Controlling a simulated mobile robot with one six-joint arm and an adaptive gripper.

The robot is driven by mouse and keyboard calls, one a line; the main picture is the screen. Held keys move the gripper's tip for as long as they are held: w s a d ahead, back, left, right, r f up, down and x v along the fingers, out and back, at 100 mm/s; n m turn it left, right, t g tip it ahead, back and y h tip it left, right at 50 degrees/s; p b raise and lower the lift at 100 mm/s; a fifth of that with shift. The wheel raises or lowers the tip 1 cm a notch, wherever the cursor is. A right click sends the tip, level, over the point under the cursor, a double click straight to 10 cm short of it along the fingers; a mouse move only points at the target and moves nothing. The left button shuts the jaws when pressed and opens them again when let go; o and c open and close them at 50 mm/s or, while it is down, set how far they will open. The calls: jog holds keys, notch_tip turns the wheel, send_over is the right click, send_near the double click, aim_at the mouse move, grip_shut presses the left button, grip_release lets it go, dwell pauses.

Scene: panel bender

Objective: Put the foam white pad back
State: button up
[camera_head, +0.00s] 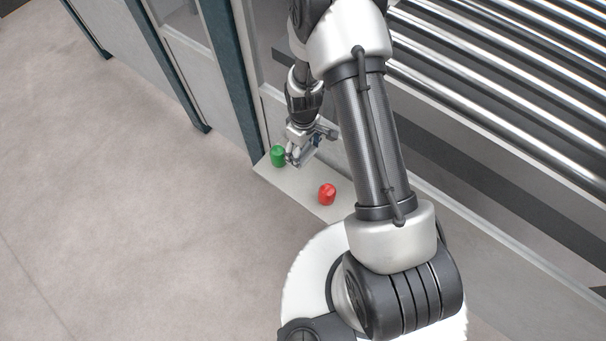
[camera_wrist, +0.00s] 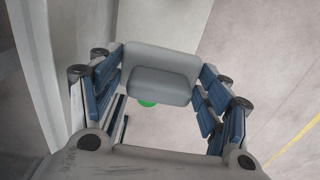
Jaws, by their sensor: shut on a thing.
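The foam pad (camera_wrist: 150,59), pale grey-white with rounded corners, is between the blue-lined fingers of my gripper (camera_wrist: 160,82) in the wrist view. My gripper is shut on it, with one finger on each side. In the head view my gripper (camera_head: 301,158) points down over a narrow pale ledge (camera_head: 298,188) at the machine's foot. I cannot make out the pad clearly there. It is too small to tell whether the pad touches the ledge.
A green round-sided object (camera_head: 278,156) is just left of my gripper; part of it shows below the pad in the wrist view (camera_wrist: 147,104). A red one (camera_head: 327,194) stands on the ledge to the right. Metal rollers (camera_head: 500,90) fill the upper right. Open floor (camera_head: 120,200) lies left.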

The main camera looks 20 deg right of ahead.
aim_at(303, 177)
notch_tip(303, 177, down, 16)
jog(key=b, duration=0.4)
jog(key=o, duration=1.1)
